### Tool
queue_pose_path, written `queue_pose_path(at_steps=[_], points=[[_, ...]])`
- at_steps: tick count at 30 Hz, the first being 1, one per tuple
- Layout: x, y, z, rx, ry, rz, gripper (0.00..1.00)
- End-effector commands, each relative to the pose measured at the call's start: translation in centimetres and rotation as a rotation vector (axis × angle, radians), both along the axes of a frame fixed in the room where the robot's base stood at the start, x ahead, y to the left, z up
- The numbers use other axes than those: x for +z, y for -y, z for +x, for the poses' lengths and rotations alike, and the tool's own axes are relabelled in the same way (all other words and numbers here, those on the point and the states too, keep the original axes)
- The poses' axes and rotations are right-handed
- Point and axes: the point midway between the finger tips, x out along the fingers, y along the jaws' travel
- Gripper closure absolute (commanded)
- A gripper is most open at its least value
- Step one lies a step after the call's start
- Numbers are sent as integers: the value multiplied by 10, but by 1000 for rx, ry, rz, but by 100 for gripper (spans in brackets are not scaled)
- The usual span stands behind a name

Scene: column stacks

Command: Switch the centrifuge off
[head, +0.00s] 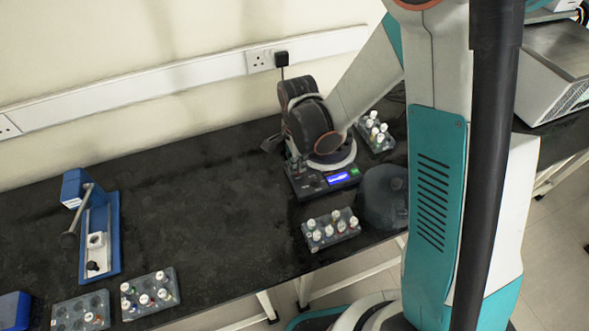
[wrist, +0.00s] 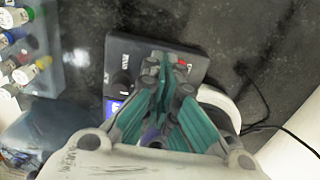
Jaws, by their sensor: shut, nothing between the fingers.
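The centrifuge appears to be the device with a black control panel (head: 309,187), a lit blue display and a pale round body, on the dark bench. In the wrist view its panel (wrist: 125,60) shows a dark knob, white lettering and part of the blue display. My gripper (wrist: 168,65) is shut and empty, with its fingertips over the panel, right of the knob. Whether they touch the panel I cannot tell. In the head view my wrist hides the back of the device and most of my fingers. The switch's position cannot be made out.
A dark rounded dome (head: 383,195) stands right of the panel. A vial rack (head: 331,230) is in front, another (head: 375,132) behind right. A blue-framed press (head: 100,235) and more racks stand left. The bench between is clear. A wall socket (head: 260,60) is behind.

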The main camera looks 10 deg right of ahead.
Motion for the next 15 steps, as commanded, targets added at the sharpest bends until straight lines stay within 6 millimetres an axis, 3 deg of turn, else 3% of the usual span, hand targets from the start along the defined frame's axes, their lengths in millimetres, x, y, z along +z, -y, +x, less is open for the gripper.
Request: queue_pose_path(at_steps=[15], points=[[-8,0,0,0,0,0,100]])
